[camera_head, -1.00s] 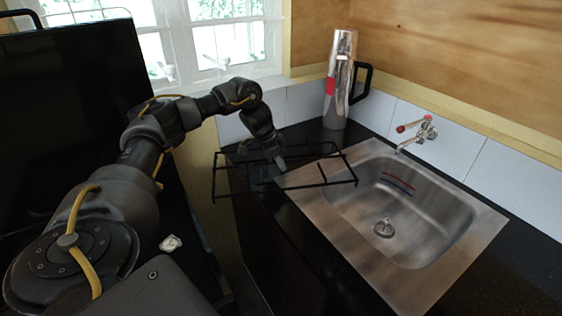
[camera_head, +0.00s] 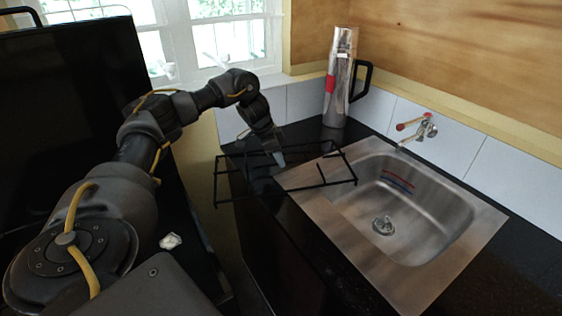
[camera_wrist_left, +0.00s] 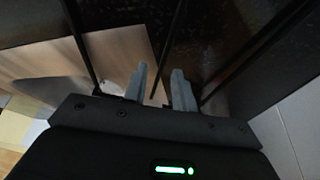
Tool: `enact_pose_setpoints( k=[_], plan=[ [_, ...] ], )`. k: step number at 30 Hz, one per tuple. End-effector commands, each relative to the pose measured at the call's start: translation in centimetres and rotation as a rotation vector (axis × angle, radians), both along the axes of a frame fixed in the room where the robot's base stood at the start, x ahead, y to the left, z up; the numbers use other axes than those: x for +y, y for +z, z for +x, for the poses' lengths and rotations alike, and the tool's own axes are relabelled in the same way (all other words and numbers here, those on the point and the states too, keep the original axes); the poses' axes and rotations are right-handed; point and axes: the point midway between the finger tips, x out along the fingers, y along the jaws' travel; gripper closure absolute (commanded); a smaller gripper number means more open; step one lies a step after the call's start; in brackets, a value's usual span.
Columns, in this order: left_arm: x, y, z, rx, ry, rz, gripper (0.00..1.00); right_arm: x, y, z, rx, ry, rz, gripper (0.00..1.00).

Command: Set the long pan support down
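The long pan support (camera_head: 322,185), a black wire frame with short legs, is over the dark counter's corner and the left rim of the sink. Its left end reaches past the counter edge in the head view. I cannot tell whether all its legs touch the counter. My left gripper (camera_head: 279,160) is over the middle of the frame, pointing down. In the left wrist view the two grey fingers (camera_wrist_left: 160,82) stand apart, with a thin bar of the support (camera_wrist_left: 171,45) between them and a visible gap on each side. My right gripper is out of view.
The steel sink (camera_head: 340,255) is to the right, with a tap (camera_head: 421,130) behind it. A shiny flask (camera_head: 339,85) with a black handle stands at the back corner. A small white object (camera_head: 170,241) lies at the lower left.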

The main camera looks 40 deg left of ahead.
Motion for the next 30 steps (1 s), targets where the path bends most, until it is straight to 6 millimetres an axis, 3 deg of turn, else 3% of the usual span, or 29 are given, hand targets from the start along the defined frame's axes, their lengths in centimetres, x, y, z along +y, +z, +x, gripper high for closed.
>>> enact_pose_setpoints(
  k=[5, 9, 15, 23, 30],
  plan=[
    [1.0, 3.7, -1.0, -0.007, 0.002, -0.001, 0.73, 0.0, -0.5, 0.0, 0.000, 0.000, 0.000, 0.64],
    [1.7, 6.7, -1.9, -0.006, 0.002, 0.001, 0.73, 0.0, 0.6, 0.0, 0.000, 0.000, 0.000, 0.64],
    [2.3, 9.0, -2.8, -0.004, 0.002, 0.002, 0.73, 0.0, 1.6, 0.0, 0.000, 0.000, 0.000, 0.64],
    [2.4, 9.4, -3.0, -0.002, 0.000, -0.003, 0.69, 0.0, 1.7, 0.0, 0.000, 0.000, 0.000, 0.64],
    [1.7, 6.9, -3.5, -0.034, -0.013, -0.079, 0.69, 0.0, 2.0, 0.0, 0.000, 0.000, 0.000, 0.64]
  ],
)
